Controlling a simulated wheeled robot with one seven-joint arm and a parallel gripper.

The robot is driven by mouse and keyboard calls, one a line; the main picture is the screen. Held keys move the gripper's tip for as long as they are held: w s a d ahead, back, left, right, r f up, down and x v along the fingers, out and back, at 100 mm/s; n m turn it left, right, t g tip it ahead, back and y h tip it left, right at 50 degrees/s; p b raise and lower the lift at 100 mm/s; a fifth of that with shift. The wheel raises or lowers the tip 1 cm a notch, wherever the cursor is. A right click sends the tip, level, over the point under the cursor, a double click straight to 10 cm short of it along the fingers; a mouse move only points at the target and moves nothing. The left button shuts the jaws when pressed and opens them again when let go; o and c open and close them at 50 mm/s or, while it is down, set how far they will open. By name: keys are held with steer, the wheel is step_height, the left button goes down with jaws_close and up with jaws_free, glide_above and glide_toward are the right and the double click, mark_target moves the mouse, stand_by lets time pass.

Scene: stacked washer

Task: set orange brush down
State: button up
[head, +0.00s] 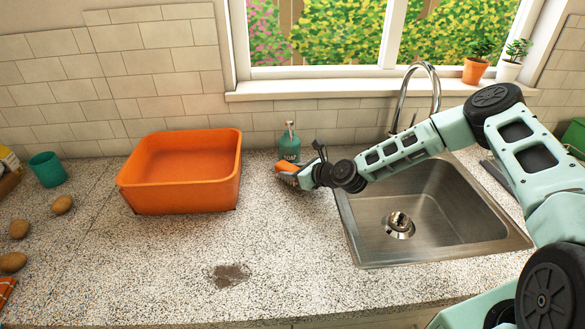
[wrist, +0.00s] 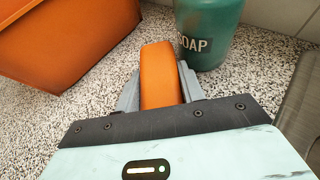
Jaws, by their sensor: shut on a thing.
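The orange brush (head: 284,168) is between the fingers of my gripper (head: 292,176), just in front of the soap bottle and left of the sink. In the wrist view my gripper (wrist: 160,92) is shut on the brush (wrist: 160,70), with a grey finger on either side of its orange body. The counter (head: 290,235) lies under it. I cannot tell whether the brush touches the counter. The brush's underside and the part behind the gripper are hidden.
A green soap bottle (head: 290,146) stands close behind the brush. An orange basin (head: 185,190) stands to the left, the steel sink (head: 430,210) to the right. A dark stain (head: 229,275) marks the front counter. Potatoes (head: 62,204) and a green cup (head: 47,169) are far left.

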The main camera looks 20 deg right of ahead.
steer(key=shift+w+f, duration=0.2)
steer(key=shift+f, duration=0.2)
steer(key=o, duration=1.1)
steer(key=shift+r, duration=0.1)
steer(key=shift+r, duration=0.1)
